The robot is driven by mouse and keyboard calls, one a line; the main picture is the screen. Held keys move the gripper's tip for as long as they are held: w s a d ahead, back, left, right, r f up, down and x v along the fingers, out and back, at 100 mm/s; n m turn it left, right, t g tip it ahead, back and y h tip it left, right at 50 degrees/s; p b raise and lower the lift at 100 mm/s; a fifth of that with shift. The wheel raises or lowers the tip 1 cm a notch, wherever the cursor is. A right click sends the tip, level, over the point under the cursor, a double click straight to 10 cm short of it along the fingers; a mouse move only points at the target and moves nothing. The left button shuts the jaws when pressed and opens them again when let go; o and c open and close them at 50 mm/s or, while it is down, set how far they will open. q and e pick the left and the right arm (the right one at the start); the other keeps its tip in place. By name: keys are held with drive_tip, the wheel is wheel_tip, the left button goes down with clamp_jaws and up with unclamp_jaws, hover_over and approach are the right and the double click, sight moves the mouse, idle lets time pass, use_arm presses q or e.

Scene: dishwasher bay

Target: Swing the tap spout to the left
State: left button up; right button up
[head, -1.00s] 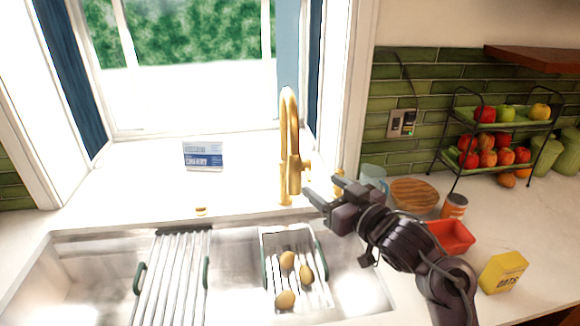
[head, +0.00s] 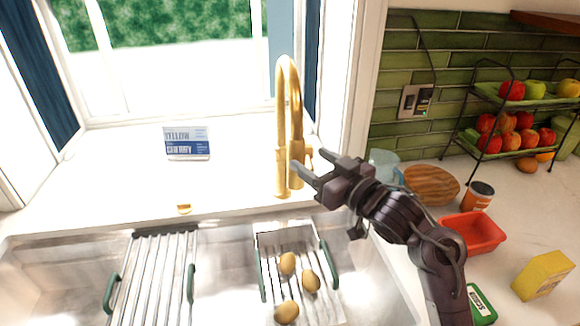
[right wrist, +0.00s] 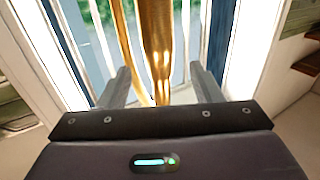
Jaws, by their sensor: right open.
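The gold tap (head: 281,130) stands behind the sink, and its curved spout (head: 296,110) comes down on the right side of its upright, toward the sink. My right gripper (head: 308,165) is open beside the lower end of the spout, its fingers pointing left toward it. In the right wrist view the gold of the tap (right wrist: 156,45) rises between the two open fingers (right wrist: 160,88). I cannot tell whether either finger touches it. My left gripper is not in view.
The steel sink (head: 225,240) holds a ribbed rack (head: 160,275) and a basket (head: 270,235) with potatoes (head: 288,263). A blue and white box (head: 187,143) stands on the sill. A wooden board (head: 432,185), a can (head: 478,196) and a red tray (head: 475,232) lie right of my arm.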

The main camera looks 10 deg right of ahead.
sight(291, 158)
drive_tip(key=w+a+f, duration=0.1)
drive_tip(key=w, duration=0.1)
drive_tip(key=w+a+f, duration=0.1)
drive_tip(key=w, duration=0.1)
drive_tip(key=w+a+f, duration=0.1)
drive_tip(key=w, duration=0.1)
drive_tip(key=shift+w, duration=0.25)
drive_tip(key=shift+w+a, duration=0.25)
drive_tip(key=shift+w, duration=0.15)
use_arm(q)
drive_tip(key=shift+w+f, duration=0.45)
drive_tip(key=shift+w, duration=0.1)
use_arm(e)
clamp_jaws()
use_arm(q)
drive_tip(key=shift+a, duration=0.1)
